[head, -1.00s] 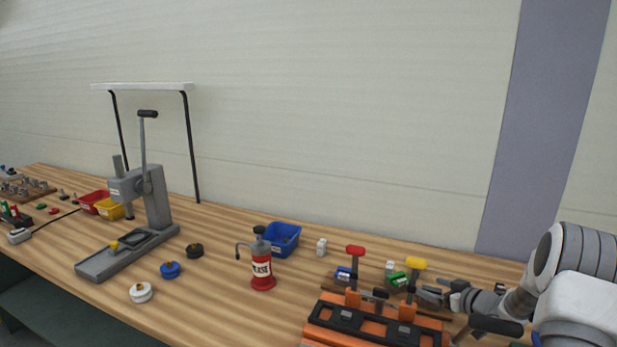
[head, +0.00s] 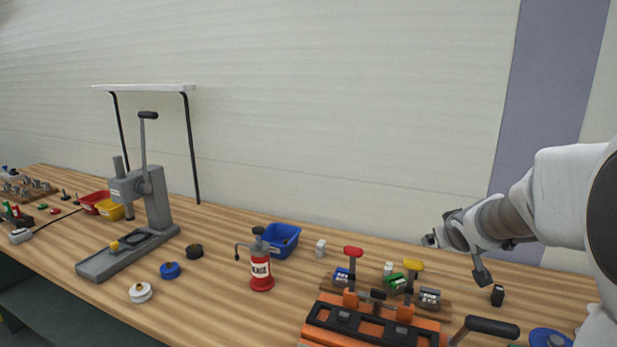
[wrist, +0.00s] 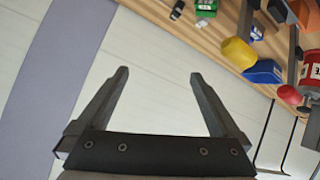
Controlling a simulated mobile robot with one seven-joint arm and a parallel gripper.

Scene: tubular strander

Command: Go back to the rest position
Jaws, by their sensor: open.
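My gripper (head: 432,240) is at the right in the head view, raised above the back of the bench and apart from everything on it. In the wrist view my gripper (wrist: 158,78) shows two dark fingers spread wide with nothing between them. Beyond them are the pale wall and the bench edge.
Below and left of my gripper stands an orange clamp fixture (head: 375,325) with a red-knobbed lever (head: 353,252) and a yellow-knobbed lever (head: 413,265). A red oil can (head: 261,272), a blue bin (head: 281,240) and a grey press (head: 150,200) stand further left. The air above the bench is clear.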

